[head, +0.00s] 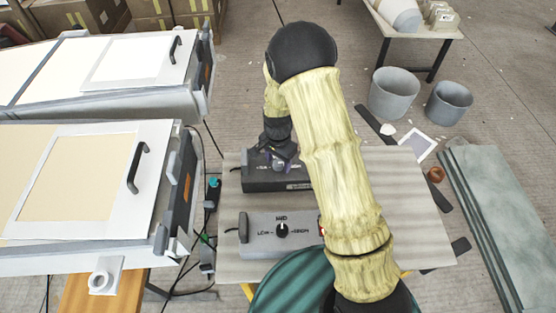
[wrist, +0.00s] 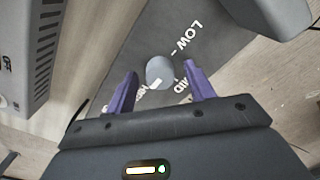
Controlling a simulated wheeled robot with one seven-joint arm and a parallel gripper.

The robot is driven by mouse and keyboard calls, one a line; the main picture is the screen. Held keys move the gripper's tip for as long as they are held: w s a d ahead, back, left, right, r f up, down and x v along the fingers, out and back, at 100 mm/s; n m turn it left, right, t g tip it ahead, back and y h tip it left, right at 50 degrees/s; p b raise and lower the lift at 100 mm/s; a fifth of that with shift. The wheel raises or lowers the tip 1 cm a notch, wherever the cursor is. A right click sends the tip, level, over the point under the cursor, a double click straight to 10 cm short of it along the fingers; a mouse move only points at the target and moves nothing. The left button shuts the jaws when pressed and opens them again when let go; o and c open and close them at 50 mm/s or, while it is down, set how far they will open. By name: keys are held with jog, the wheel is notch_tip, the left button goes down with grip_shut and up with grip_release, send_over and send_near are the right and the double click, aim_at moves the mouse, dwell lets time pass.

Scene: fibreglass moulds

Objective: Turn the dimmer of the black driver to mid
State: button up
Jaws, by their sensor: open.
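The black driver (head: 262,181) is a dark box on the bench, partly covered by my arm. Its dimmer knob (wrist: 160,66) is round and grey in the wrist view, with a white mark at its lower edge. The mark points between the MID lettering and partly hidden letters at lower left; LOW is at upper right. My gripper (head: 279,163) is over the driver's top. Its purple fingers (wrist: 161,76) are open on either side of the knob, with visible gaps; I cannot tell their exact height.
A light grey driver (head: 263,246) with a black knob sits in front on the bench (head: 405,215). Moulds with black handles (head: 138,168) stand left, with cables beside them. Grey buckets (head: 394,93) and stacked green-grey sheets (head: 500,210) are at right.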

jog(key=c, duration=1)
jog(key=shift+o, duration=0.2)
jog(key=shift+n, duration=0.4)
jog(key=n, duration=0.4)
jog(key=shift+r+p, duration=0.1)
jog(key=shift+p, duration=0.2)
jog(key=n, duration=0.4)
jog(key=n+p, duration=0.1)
jog(key=n, duration=0.4)
jog(key=shift+n+p, duration=0.45)
jog(key=shift+n, duration=1.55)
